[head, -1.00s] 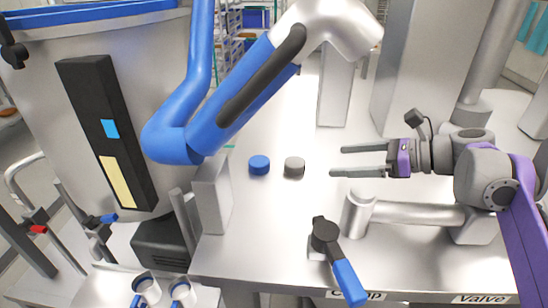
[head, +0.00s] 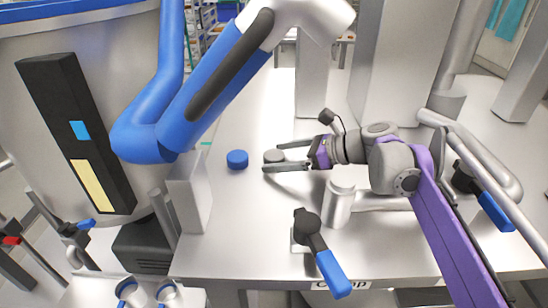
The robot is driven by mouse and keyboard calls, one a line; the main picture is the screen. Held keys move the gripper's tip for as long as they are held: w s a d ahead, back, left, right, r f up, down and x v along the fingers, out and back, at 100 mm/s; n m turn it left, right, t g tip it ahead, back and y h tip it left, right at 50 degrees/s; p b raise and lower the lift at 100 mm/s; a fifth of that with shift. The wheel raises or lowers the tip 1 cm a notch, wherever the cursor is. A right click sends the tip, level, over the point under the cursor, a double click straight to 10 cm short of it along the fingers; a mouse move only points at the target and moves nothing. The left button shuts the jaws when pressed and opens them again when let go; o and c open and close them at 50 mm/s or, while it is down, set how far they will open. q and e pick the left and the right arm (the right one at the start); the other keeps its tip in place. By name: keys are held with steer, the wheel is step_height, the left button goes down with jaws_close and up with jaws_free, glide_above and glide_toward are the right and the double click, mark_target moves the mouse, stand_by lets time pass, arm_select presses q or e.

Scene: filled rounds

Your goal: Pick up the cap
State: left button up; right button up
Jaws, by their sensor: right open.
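A small grey round cap (head: 272,156) stands on the metal table. A similar blue round cap (head: 237,159) stands a little to its left. The task does not say which cap is meant. My right gripper (head: 279,158), on the purple arm, reaches in from the right. Its two fingers are open and lie on either side of the grey cap, with the tips close to it. Whether they touch it I cannot tell. My left gripper is not in view.
A short metal cylinder (head: 339,204) stands just below my right gripper. A valve with a blue handle (head: 331,272) is at the table's front edge. A grey block (head: 189,195) stands at left. A large blue and silver arm-like structure (head: 205,85) hangs over the back left.

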steer(key=c, duration=1.3)
steer(key=shift+c, duration=0.2)
steer(key=shift+r, duration=0.1)
